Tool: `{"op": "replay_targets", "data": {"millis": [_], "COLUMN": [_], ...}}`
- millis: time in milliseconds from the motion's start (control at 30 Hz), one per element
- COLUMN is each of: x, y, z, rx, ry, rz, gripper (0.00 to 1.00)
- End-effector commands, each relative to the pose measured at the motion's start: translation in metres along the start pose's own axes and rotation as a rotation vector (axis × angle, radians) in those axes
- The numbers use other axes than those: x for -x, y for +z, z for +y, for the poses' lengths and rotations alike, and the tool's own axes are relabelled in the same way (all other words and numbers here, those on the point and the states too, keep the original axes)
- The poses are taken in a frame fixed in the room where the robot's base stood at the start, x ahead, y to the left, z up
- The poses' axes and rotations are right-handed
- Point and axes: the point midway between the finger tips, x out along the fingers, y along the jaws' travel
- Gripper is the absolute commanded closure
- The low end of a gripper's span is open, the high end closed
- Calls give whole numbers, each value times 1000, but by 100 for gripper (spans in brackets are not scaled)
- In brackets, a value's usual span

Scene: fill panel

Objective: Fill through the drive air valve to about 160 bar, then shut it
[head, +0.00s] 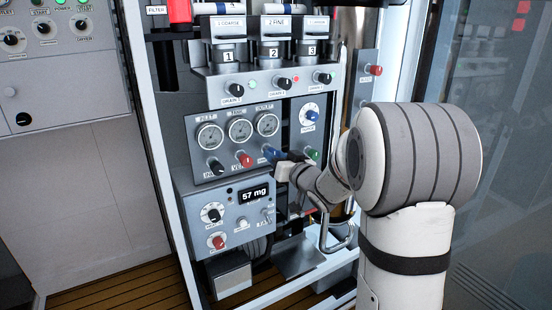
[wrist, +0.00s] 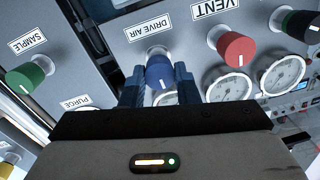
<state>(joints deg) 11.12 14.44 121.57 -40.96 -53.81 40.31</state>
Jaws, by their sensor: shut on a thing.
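The drive air valve is a blue knob (wrist: 159,73) under a DRIVE AIR label in the wrist view, with a white mark on its face. My gripper (wrist: 158,84) has one finger on each side of it and is shut on it. In the head view my gripper (head: 283,165) covers part of the knob (head: 268,152) at the panel's right. Three round gauges (head: 239,130) sit in a row above the knobs. Their needles are too small to read in the head view. In the wrist view a gauge (wrist: 229,87) shows beside the knob, partly hidden.
A red VENT knob (wrist: 236,48) stands close beside the blue one, with a black knob (head: 215,168) beyond it. A green SAMPLE knob (wrist: 25,77) is on the other side. A lower box (head: 230,215) has a display reading 57 mg (head: 253,195).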

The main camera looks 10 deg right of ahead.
Motion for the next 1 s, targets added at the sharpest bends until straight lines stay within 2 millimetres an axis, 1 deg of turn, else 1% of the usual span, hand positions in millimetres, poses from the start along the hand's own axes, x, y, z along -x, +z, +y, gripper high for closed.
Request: {"op": "replay_targets", "data": {"millis": [267, 800, 1000], "x": [0, 0, 0], "y": [3, 3, 3], "z": [1, 0, 0], "rx": [155, 653, 808], "ry": [2, 10, 11], "rz": [-5, -29, -38], "gripper": [95, 95, 95]}}
